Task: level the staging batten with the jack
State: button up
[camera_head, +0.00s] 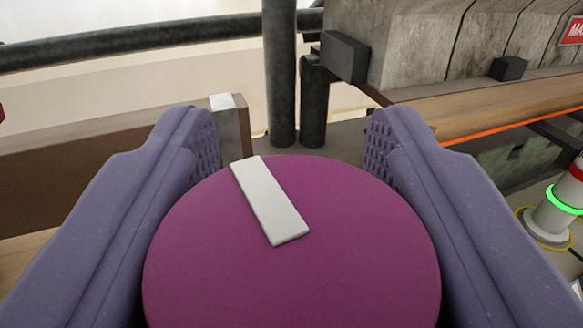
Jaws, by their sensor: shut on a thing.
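A large round purple knob (290,270) with a white bar-shaped mark (270,200) fills the lower middle of the view. It looks like the knob of the jack; the rest of it is hidden below. My gripper (290,135) is shut on the knob, with one violet finger on each side. The white mark slants from upper left to lower right. A wooden board (500,105) with an orange line along its edge runs at the right. A brown board (90,158) lies at the left. I cannot tell which is the staging batten, or whether it is level.
Dark upright pipes (281,75) stand just behind the knob, and a dark rail (130,42) crosses the upper left. Grey stone blocks (430,45) stand at the upper right. A white post with a glowing green ring (563,203) stands at the right edge.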

jog(key=shift+s+d+r+m+g+h+p, duration=0.1)
jog(key=shift+m+g+h+p, duration=0.2)
jog(key=shift+m+h, duration=0.65)
jog(key=shift+w+d+f+m+g+h+p, duration=0.25)
jog(key=shift+m+h, duration=0.35)
jog(key=shift+h, duration=0.8)
jog(key=shift+s+r+m+g+h+p, duration=0.25)
jog(key=shift+m+g+h, duration=0.2)
jog(key=shift+m+h, duration=0.5)
jog(key=shift+h, duration=0.5)
jog(key=o, duration=0.9)
jog(key=shift+o, duration=0.2)
jog(key=p+v, duration=0.2)
jog(key=v, duration=0.5)
jog(key=shift+s+a, duration=0.15)
jog(key=shift+s, duration=0.2)
